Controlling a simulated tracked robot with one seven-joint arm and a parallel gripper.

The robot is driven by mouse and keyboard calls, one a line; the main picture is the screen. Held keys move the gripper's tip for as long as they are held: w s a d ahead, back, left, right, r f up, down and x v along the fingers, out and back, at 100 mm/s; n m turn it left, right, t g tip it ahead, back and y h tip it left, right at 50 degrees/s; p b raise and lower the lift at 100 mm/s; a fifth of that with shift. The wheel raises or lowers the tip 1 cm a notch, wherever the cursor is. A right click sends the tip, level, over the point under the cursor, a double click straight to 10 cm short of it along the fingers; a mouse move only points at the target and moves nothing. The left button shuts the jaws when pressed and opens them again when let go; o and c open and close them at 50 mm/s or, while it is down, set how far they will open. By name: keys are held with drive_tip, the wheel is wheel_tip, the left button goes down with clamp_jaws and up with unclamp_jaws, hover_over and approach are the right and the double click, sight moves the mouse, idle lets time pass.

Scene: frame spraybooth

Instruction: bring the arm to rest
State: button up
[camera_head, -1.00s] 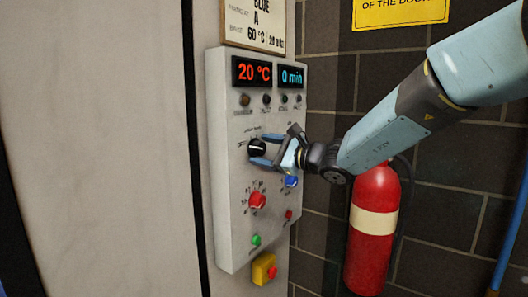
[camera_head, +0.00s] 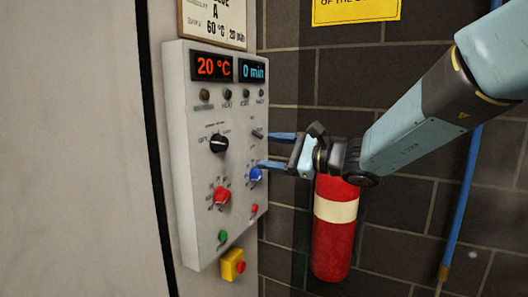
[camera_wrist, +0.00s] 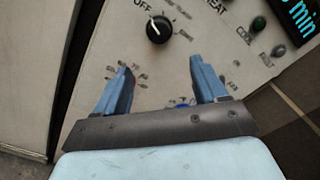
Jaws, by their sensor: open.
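My gripper (camera_head: 277,150) is open and empty, its two blue fingers spread just off the right side of the grey control panel (camera_head: 180,200). In the wrist view, the gripper (camera_wrist: 163,85) faces the panel, and the black selector knob (camera_wrist: 159,29) lies beyond the fingertips, apart from them. In the head view the black knob (camera_head: 218,143) is on the panel, left of the fingers. The blue knob (camera_head: 255,174) is close to the lower finger; I cannot tell if they touch. The red knob (camera_head: 222,195) is lower left.
A red fire extinguisher (camera_head: 335,240) hangs on the dark brick wall below my wrist. A blue pipe (camera_head: 461,200) runs down at the right. A yellow box with a red button (camera_head: 240,267) sits under the panel. The displays (camera_head: 212,66) read 20 °C and 0 min.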

idle(0.3)
drive_tip(key=s+d+f+n+g+h, duration=0.2)
drive_tip(key=s+d+f+n+h, duration=0.25)
drive_tip(key=s, duration=0.25)
drive_tip(key=s+d+f+n+g+h, duration=0.25)
drive_tip(key=s+d+n, duration=0.2)
drive_tip(key=s, duration=0.25)
drive_tip(key=s+d+f+n+t+h, duration=0.1)
drive_tip(key=s+d+n+h, duration=0.1)
drive_tip(key=d, duration=0.7)
drive_tip(key=s+d+f+n+t+h, duration=0.1)
drive_tip(key=s+d+n+t+h, duration=0.1)
drive_tip(key=s+d+h, duration=0.3)
drive_tip(key=d+h, duration=0.2)
drive_tip(key=d, duration=0.1)
drive_tip(key=shift+d+f+h, duration=0.3)
drive_tip(key=shift+d, duration=0.05)
